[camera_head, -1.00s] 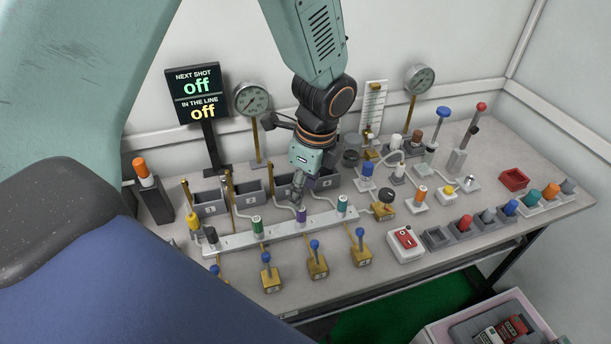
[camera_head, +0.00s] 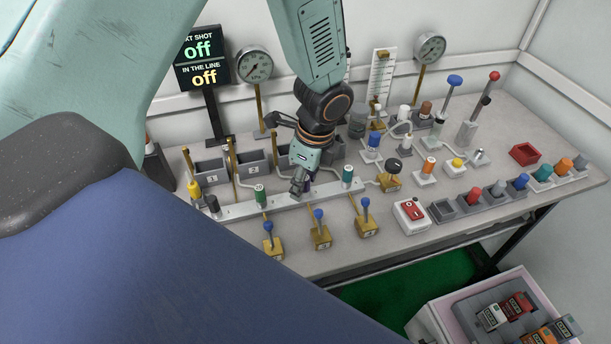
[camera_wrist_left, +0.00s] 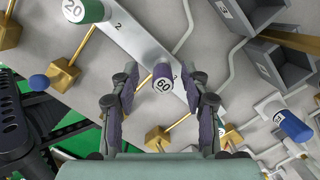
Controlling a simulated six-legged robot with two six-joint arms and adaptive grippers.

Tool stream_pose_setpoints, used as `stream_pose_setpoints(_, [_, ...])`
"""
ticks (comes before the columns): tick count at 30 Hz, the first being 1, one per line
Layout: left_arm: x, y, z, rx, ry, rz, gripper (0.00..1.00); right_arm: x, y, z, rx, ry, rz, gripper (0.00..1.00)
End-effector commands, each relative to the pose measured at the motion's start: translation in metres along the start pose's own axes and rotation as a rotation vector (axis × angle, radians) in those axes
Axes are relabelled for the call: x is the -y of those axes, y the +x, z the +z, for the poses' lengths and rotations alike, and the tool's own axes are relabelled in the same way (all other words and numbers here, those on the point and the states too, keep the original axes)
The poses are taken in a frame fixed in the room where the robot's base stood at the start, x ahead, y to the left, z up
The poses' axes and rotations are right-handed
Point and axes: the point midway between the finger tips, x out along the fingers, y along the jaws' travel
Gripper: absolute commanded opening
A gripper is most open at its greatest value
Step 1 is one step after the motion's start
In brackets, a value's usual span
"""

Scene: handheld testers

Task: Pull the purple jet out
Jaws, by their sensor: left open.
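The purple jet (camera_wrist_left: 162,76), a short cylinder with a white end marked 60, stands in the light grey rail (camera_wrist_left: 137,43). In the left wrist view it shows between the two fingers of my left gripper (camera_wrist_left: 161,100), which is open with a gap on each side of the jet. In the head view my left gripper (camera_head: 298,190) is over the middle of the rail (camera_head: 235,212) and hides most of the jet. My right gripper is not in view.
Green jets (camera_head: 261,195) (camera_head: 347,175) stand in the rail on both sides. Blue-knobbed brass levers (camera_head: 320,230) stand in front, numbered grey bins (camera_head: 211,172) behind. A red switch box (camera_head: 410,215) is to the right. The sign (camera_head: 203,62) reads off twice.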

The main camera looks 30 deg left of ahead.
Motion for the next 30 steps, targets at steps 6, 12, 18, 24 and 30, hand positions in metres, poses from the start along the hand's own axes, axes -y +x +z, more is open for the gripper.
stream_pose_setpoints(6, [0.001, -0.0001, 0.0006, 0.0, 0.001, 0.0, 0.38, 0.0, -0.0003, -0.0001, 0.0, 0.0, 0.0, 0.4])
stream_pose_setpoints(12, [0.0009, -0.0003, 0.0006, 0.0, 0.001, 0.0, 0.21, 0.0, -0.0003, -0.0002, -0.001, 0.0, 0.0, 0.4])
stream_pose_setpoints(18, [0.0006, -0.0003, 0.0007, 0.001, 0.001, 0.001, 0.04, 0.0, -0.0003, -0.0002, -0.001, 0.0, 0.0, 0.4])
stream_pose_setpoints(24, [0.0006, -0.0003, 0.0006, 0.001, 0.001, 0.001, 0.16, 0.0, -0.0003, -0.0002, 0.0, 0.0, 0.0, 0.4])
stream_pose_setpoints(30, [0.0007, -0.0002, 0.0006, 0.0, 0.001, 0.001, 0.0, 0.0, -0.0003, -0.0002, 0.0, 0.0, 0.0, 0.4])
